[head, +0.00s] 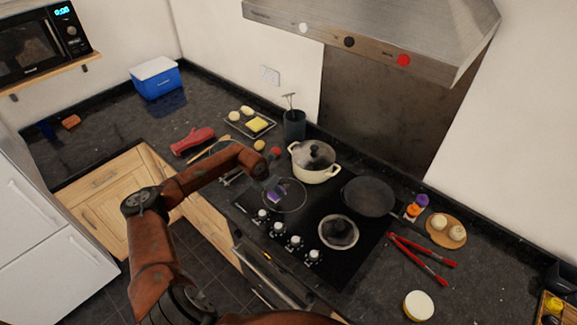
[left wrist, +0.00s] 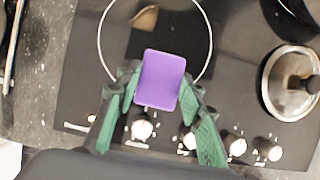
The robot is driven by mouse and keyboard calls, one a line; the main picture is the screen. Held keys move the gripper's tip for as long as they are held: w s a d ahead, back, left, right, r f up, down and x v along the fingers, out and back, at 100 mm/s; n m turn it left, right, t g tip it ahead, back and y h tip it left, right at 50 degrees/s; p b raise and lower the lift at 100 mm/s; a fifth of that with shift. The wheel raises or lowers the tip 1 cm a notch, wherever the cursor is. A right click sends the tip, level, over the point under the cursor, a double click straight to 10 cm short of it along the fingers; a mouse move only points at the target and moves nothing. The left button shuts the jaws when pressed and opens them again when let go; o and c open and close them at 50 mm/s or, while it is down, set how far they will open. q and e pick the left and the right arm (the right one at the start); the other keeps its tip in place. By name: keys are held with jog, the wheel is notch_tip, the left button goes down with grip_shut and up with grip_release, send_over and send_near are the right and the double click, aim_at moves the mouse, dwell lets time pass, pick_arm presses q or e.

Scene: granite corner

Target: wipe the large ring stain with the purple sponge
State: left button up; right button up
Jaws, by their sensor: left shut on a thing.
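The purple sponge (left wrist: 161,80) is between the green-padded fingers of my left gripper (left wrist: 157,105), and it also shows in the head view (head: 276,196). The gripper (head: 270,188) is shut on it, over the black hob. A large thin pale ring (left wrist: 99,45) is on the hob, and it also shows in the head view (head: 304,202). The sponge overlaps the ring's near part in the left wrist view. A brown patch (left wrist: 145,18) lies inside the ring; I cannot tell whether it is stain. Contact between sponge and hob is unclear. My right gripper is out of view.
A lidded cream pot (head: 315,172), a dark frying pan (head: 370,197) and a glass lid (head: 338,231) are on the hob (head: 305,225). Several knobs (head: 279,228) line its front. Red tongs (head: 424,250) lie to the right. A red mitt (head: 193,140) lies to the left.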

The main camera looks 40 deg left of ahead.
pick_arm(q)
jog(key=shift+d+r+p, duration=0.1)
jog(key=shift+r+p, duration=0.25)
jog(key=shift+r, duration=0.65)
jog(key=shift+w, duration=0.1)
